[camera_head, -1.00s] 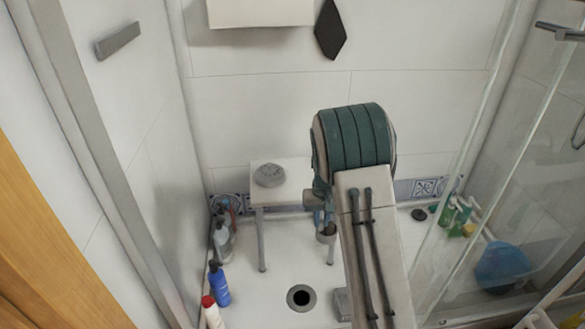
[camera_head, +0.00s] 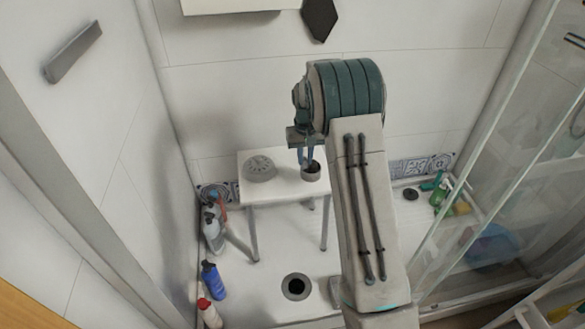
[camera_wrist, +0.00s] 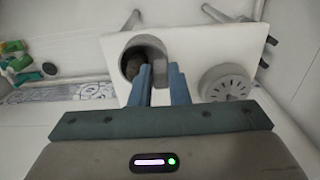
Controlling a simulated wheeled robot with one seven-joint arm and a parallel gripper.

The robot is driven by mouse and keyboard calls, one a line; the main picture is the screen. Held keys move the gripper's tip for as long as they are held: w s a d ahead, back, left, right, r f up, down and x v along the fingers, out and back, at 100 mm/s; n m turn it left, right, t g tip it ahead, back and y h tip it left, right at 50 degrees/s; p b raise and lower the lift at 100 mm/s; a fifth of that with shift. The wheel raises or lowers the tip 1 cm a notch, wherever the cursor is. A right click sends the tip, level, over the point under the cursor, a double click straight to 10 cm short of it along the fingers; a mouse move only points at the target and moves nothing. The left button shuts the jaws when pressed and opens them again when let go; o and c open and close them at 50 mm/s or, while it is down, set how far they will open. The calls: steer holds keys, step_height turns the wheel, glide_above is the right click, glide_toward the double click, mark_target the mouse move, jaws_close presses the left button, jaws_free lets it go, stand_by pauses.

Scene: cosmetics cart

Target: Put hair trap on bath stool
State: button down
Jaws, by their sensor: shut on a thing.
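The hair trap appears to be the small grey cup-shaped piece (camera_head: 311,173), with a dark hollow inside. My gripper (camera_head: 307,158) is shut on its side and holds it upright at the right part of the white bath stool (camera_head: 282,193). In the wrist view, the blue fingers (camera_wrist: 160,80) close on a grey part at the edge of the cup (camera_wrist: 129,66), over the stool top (camera_wrist: 190,47). I cannot tell whether its base touches the stool.
A round slotted grey piece (camera_head: 260,168) sits on the stool's left side. Bottles (camera_head: 213,280) stand on the floor at left, near an open drain hole (camera_head: 296,287). A glass screen (camera_head: 500,190) and green bottles (camera_head: 440,192) are at right.

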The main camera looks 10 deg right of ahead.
steer(key=shift+w+a+f+b, duration=0.25)
steer(key=shift+w+a+f, duration=0.2)
steer(key=shift+f, duration=0.6)
steer(key=shift+w+a+f+b, duration=0.2)
steer(key=shift+w+a+f, duration=0.3)
steer(key=shift+f, duration=0.6)
steer(key=shift+w+a+f+b, duration=0.3)
steer(key=shift+a+f, duration=0.3)
steer(key=shift+f, duration=0.45)
steer(key=shift+f, duration=0.15)
steer(key=c, duration=1.4)
jaws_free()
